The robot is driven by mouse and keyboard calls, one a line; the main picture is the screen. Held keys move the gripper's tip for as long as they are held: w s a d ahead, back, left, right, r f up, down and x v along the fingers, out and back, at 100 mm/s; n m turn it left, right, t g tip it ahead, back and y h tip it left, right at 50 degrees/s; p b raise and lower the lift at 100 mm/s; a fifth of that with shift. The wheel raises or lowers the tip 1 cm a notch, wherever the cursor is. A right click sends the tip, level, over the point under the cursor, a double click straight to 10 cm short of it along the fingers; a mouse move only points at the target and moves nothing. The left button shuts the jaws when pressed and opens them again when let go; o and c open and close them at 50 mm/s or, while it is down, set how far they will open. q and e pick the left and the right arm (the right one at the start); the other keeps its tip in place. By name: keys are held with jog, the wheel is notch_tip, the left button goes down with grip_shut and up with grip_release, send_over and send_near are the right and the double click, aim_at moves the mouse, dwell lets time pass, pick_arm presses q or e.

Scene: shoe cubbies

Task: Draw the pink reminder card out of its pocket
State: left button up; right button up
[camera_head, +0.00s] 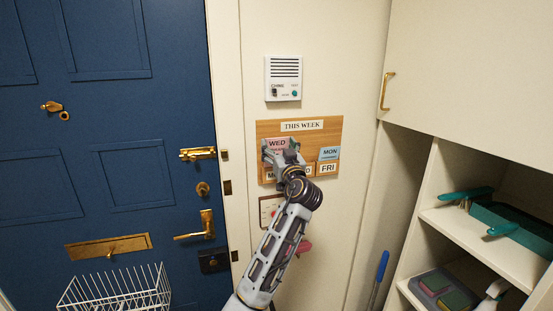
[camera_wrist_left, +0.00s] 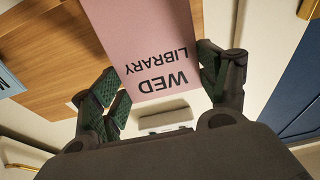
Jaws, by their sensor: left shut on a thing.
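The pink card (camera_head: 277,144), marked WED, shows in front of the wooden board (camera_head: 262,129) titled THIS WEEK. In the left wrist view the pink card (camera_wrist_left: 145,35) is upside down and reads WED LIBRARY. My left gripper (camera_head: 281,154) is shut on the card, with one dark green finger at each side edge near the WED line in the wrist view (camera_wrist_left: 160,75). The gripper hides the card's lower part in the head view, so I cannot tell how much sits in a pocket. My right gripper is not in view.
A blue MON card (camera_head: 329,153) stands just right, above the FRI pocket label (camera_head: 328,168). A door chime box (camera_head: 283,78) is above the board. A blue door (camera_head: 110,190) with a wire basket (camera_head: 118,290) is left; shelves (camera_head: 490,240) stand right.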

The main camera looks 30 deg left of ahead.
pick_arm(q)
jog(key=shift+s+d+r, duration=0.1)
jog(key=shift+r, duration=0.4)
jog(key=shift+d, duration=0.1)
jog(key=shift+s+d+r, duration=0.25)
jog(key=shift+s+d, duration=0.65)
jog(key=shift+d, duration=0.1)
jog(key=shift+s+d+r+b, duration=0.25)
jog(key=shift+s+d+b, duration=0.15)
jog(key=shift+s+d, duration=0.35)
jog(key=shift+s+d+r+b, duration=0.25)
jog(key=shift+s+d+b, duration=0.1)
jog(key=shift+s+d, duration=0.4)
